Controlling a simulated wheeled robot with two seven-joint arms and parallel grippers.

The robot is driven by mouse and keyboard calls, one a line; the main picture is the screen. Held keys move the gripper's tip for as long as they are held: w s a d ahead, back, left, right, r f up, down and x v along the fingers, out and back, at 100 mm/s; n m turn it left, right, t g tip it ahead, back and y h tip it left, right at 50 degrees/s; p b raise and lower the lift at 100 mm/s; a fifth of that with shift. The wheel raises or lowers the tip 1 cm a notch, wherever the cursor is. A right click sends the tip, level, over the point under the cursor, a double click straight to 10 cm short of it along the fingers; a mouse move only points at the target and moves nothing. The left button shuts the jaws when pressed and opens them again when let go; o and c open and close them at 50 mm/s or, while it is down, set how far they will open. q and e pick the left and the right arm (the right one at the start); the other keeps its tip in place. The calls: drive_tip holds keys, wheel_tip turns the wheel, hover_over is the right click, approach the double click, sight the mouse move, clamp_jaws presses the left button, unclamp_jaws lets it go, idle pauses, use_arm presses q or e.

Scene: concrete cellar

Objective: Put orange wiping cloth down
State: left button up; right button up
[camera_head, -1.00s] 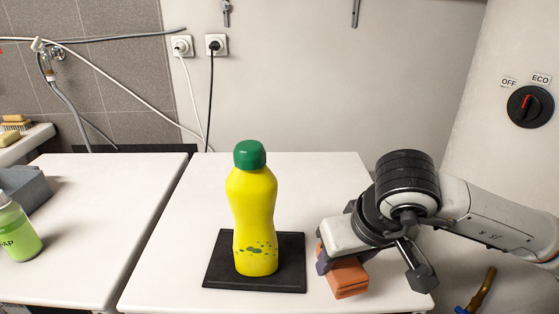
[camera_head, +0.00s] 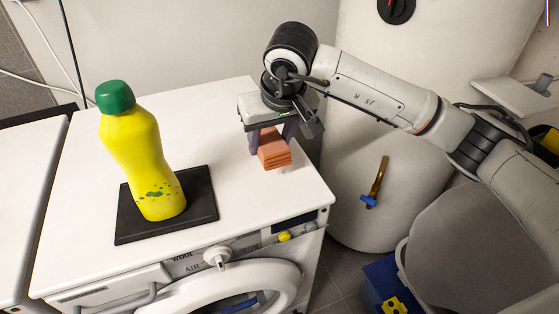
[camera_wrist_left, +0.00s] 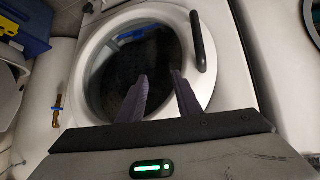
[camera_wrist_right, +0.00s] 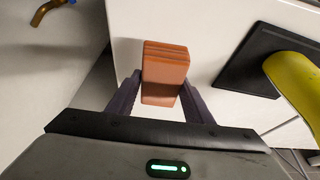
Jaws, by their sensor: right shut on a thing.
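The orange wiping cloth (camera_head: 274,150) is a folded, layered block at the right side of the white washing machine top (camera_head: 225,135). My right gripper (camera_head: 272,140) points down at it and is shut on it. In the right wrist view the cloth (camera_wrist_right: 165,72) sits between the two purple-grey fingers (camera_wrist_right: 160,95). It is at or just above the white top; I cannot tell if it touches. My left gripper shows only in the left wrist view (camera_wrist_left: 158,82), with its fingers apart and nothing between them, facing the washing machine's round door (camera_wrist_left: 140,60).
A yellow bottle with a green cap (camera_head: 140,155) stands on a black mat (camera_head: 203,205), left of the cloth. A white cylindrical tank (camera_head: 385,200) with a brass tap (camera_head: 377,182) stands to the right. The white top is clear between mat and cloth.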

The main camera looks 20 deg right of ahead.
sight(272, 172)
drive_tip(key=shift+d+f, duration=0.1)
drive_tip(key=shift+f, duration=2.7)
drive_tip(key=shift+f, duration=0.25)
drive_tip(key=o, duration=0.9)
drive_tip(key=shift+r, duration=0.1)
drive_tip(key=shift+o, duration=0.2)
drive_tip(key=shift+r, duration=0.25)
drive_tip(key=v, duration=1.2)
drive_tip(key=shift+s, duration=0.1)
drive_tip(key=shift+f, duration=0.1)
